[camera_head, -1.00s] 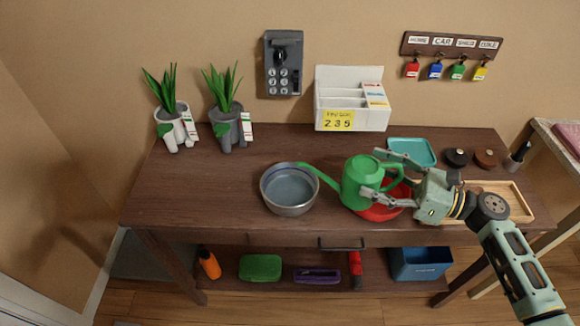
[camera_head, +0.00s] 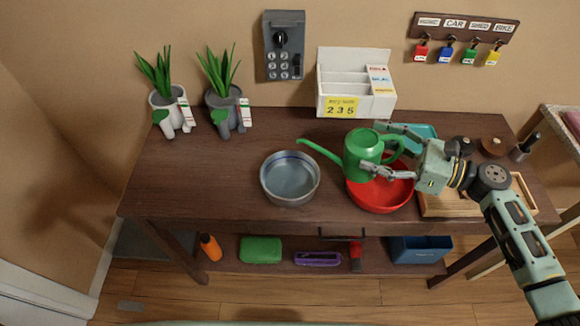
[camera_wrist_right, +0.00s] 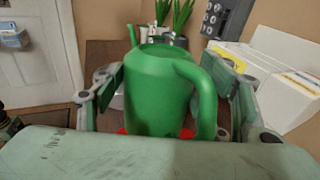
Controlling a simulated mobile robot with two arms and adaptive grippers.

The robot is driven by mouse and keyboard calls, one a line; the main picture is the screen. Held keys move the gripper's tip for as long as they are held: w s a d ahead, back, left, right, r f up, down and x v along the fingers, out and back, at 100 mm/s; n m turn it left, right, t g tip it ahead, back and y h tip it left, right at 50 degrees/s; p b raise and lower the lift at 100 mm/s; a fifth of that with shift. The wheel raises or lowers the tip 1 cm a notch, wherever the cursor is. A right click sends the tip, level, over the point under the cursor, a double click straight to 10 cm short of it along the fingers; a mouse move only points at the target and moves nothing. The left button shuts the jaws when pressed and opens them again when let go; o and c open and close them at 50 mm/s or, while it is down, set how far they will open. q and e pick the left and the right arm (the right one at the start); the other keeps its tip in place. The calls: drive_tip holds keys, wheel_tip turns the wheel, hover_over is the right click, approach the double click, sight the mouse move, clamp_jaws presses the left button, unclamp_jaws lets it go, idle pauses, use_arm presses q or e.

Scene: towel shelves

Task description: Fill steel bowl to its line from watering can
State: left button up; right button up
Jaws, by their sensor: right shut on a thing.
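The steel bowl (camera_head: 290,196) stands on the table left of centre, with a blue line around its inside near the rim. Its inside looks grey-blue; I cannot tell how much water is in it. My right gripper (camera_head: 372,152) is shut on the green watering can (camera_head: 358,156), one finger on each side of the body. The can is held roughly upright above the red bowl (camera_head: 385,196), its spout pointing left with the tip near the steel bowl's far right rim. The can also fills the middle of the right wrist view (camera_wrist_right: 158,95). My left gripper is not in view.
Two potted plants (camera_head: 172,110) stand at the back left. A white card box (camera_head: 345,105) stands at the back middle. A teal tray (camera_head: 424,131) and a wooden tray (camera_head: 440,206) lie at right. A lower shelf (camera_head: 225,262) holds several items. The table's left part is clear.

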drive_tip(key=shift+r+n+h+p, duration=0.3)
drive_tip(key=shift+r+h+p, duration=0.2)
drive_tip(key=shift+r+p, duration=0.45)
drive_tip(key=shift+a+f+g+h+p, duration=0.1)
drive_tip(key=shift+a+g+h+p, duration=0.2)
drive_tip(key=shift+h+p, duration=0.5)
drive_tip(key=shift+f, duration=0.35)
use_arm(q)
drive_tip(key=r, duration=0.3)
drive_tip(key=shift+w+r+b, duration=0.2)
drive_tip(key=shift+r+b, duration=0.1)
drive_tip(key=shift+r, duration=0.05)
use_arm(e)
drive_tip(key=shift+d+y, duration=0.1)
drive_tip(key=shift+y, duration=0.2)
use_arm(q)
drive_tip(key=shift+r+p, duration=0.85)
use_arm(e)
drive_tip(key=shift+a+r+n+h, duration=0.2)
drive_tip(key=shift+n+h, duration=0.1)
drive_tip(key=shift+h, duration=0.1)
